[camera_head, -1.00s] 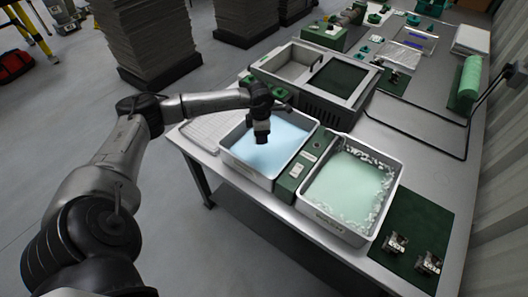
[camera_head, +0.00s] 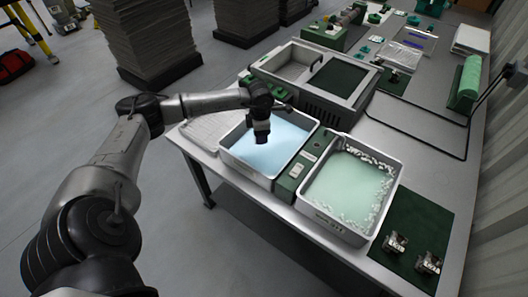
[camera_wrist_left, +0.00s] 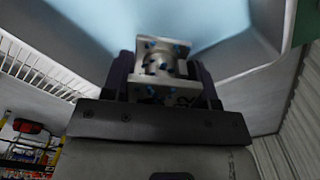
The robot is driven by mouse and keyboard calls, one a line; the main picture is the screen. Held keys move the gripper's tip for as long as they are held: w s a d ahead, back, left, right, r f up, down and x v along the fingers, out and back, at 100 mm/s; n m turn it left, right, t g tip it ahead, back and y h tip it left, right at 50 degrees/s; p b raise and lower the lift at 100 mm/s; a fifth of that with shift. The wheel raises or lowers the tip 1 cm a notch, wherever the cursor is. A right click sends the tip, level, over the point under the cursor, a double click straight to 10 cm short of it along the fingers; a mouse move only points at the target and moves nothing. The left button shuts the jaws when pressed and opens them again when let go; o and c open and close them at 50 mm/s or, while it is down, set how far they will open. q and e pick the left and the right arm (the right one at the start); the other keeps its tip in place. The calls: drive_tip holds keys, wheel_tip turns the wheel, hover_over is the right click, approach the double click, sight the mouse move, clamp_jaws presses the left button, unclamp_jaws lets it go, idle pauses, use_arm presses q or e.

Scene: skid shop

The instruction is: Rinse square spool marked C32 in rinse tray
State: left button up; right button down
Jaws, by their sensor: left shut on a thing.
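My left gripper (camera_head: 262,140) points down into the tray of clear blue liquid (camera_head: 227,154), which appears to be the rinse tray. In the left wrist view the gripper (camera_wrist_left: 165,85) is shut on a metal square spool (camera_wrist_left: 160,62) with square end plates and blue spots. The spool is in front of the blue liquid, inside the tray walls. I cannot read a C32 mark on it. In the head view the gripper hides the spool, and I cannot tell how deep it sits. My right gripper is not in view.
A tray of foamy green liquid (camera_head: 316,224) stands to the right, past a green divider block (camera_head: 291,178). Metal spools (camera_head: 396,243) sit on a dark green mat (camera_head: 420,216). A white rack (camera_head: 203,128) lies left of the blue tray. A grey machine (camera_head: 325,100) stands behind.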

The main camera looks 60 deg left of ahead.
use_arm(q)
drive_tip(key=shift+r, duration=0.1)
drive_tip(key=shift+r+p, duration=1.5)
drive_tip(key=shift+r, duration=0.45)
